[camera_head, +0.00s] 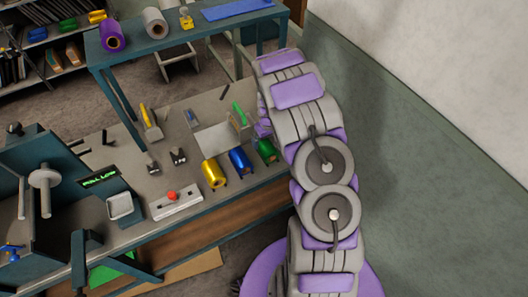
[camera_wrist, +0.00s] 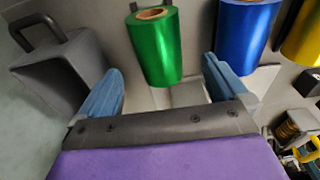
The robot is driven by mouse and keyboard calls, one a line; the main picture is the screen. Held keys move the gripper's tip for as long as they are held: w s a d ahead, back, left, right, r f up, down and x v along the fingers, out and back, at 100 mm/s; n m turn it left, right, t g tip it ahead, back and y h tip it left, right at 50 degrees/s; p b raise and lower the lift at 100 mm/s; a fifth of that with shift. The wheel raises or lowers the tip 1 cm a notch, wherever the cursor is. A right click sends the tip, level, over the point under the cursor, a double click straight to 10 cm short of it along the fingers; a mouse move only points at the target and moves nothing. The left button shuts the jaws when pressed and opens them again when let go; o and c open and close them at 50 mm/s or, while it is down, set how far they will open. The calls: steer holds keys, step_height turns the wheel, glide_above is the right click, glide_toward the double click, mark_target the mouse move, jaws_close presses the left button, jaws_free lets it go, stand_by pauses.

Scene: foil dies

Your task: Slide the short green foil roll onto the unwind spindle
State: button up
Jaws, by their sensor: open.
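The short green foil roll (camera_head: 265,150) lies at the right end of a row of rolls on the bench. It also shows in the wrist view (camera_wrist: 156,50), with its brown core end at the top. My gripper (camera_wrist: 164,72) is open, its blue-grey fingers apart and empty. The green roll is ahead of the gap between the fingers; I cannot tell its exact distance. In the head view my gripper is hidden behind my arm. A pale disc with a rod (camera_head: 45,178), which looks like the unwind spindle, is on the machine at the left.
A blue roll (camera_head: 240,161) and a gold roll (camera_head: 214,174) sit left of the green one. A panel with a red button (camera_head: 172,196) and a grey bin (camera_head: 120,206) stand toward the machine. A dark handled block (camera_wrist: 60,65) is near my left finger in the wrist view.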

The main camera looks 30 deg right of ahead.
mark_target(266, 146)
steer(key=d+f, duration=0.2)
steer(key=shift+w+f, duration=0.2)
steer(key=shift+f, duration=0.15)
steer(key=a+f, duration=0.1)
steer(key=f+b, duration=0.1)
steer(key=a+f+b, duration=0.1)
steer(key=f, duration=0.1)
steer(key=shift+w+a+f, duration=0.1)
steer(key=shift+w+a, duration=0.05)
steer(key=shift+a, duration=0.2)
steer(key=shift+d+f, duration=0.1)
steer(key=shift+f, duration=0.25)
steer(key=shift+d+f, duration=0.1)
steer(key=shift+d, duration=0.7)
steer(key=shift+c, duration=1)
steer(key=shift+a, duration=0.65)
steer(key=c, duration=0.4)
steer(key=shift+d, duration=0.25)
steer(key=c, duration=0.6)
